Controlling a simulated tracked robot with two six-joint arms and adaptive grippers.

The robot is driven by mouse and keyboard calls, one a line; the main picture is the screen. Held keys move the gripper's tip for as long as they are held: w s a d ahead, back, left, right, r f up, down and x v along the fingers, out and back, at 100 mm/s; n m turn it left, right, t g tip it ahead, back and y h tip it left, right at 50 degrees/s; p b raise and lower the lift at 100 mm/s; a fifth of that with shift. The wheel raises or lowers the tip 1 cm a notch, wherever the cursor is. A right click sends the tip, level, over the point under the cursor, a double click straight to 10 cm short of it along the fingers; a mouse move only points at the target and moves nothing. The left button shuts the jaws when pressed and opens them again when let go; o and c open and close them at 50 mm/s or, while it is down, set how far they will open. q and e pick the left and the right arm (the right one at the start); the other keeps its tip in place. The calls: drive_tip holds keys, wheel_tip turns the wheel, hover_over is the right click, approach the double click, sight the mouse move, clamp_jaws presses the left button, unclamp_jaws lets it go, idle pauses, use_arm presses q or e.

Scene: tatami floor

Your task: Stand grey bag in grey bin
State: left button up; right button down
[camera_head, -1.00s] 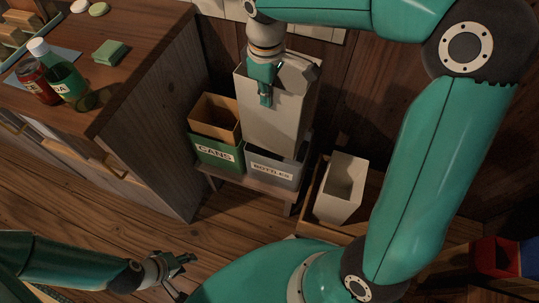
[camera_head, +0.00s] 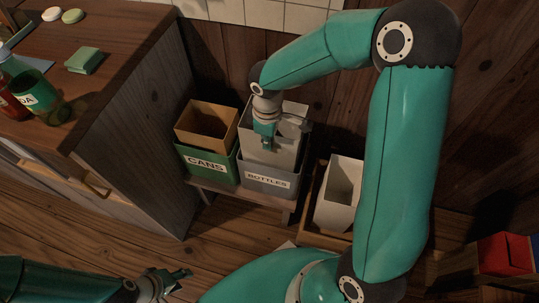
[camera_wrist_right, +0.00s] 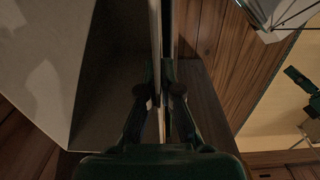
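The grey bag (camera_head: 285,151) is a tall, open-topped, pale grey box shape. It stands roughly upright inside the grey bin (camera_head: 270,184) labelled BOTTLES, its lower part hidden behind the bin's front wall. My right gripper (camera_head: 265,140) points down at the bag's rim. In the right wrist view its fingers (camera_wrist_right: 158,97) sit on either side of a thin pale wall of the bag (camera_wrist_right: 155,50) and pinch it. My left gripper (camera_head: 178,281) is low at the bottom of the head view, empty, with its fingers apart, far from the bin.
The green CANS bin (camera_head: 206,166) holds a brown bag (camera_head: 207,124) just left of the grey bin; both bins stand on a low wooden stand. A pale bag (camera_head: 338,196) stands in a wooden bin to the right. A wooden counter (camera_head: 125,45) is at left.

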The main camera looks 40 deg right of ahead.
sight(267, 156)
wheel_tip(267, 156, down, 8)
drive_tip(key=shift+w+b, duration=0.15)
drive_tip(key=shift+b, duration=0.8)
use_arm(q)
drive_tip(key=shift+w+f, duration=0.15)
drive_tip(key=shift+f, duration=0.45)
drive_tip(key=shift+w+f, duration=0.15)
drive_tip(key=shift+f, duration=0.4)
use_arm(e)
drive_tip(key=shift+w, duration=0.1)
drive_tip(key=shift+f, duration=0.1)
use_arm(q)
drive_tip(key=shift+w+d+f, duration=0.1)
drive_tip(key=shift+w, duration=0.1)
use_arm(e)
drive_tip(key=c, duration=1.3)
unclamp_jaws()
drive_tip(key=shift+w, duration=0.1)
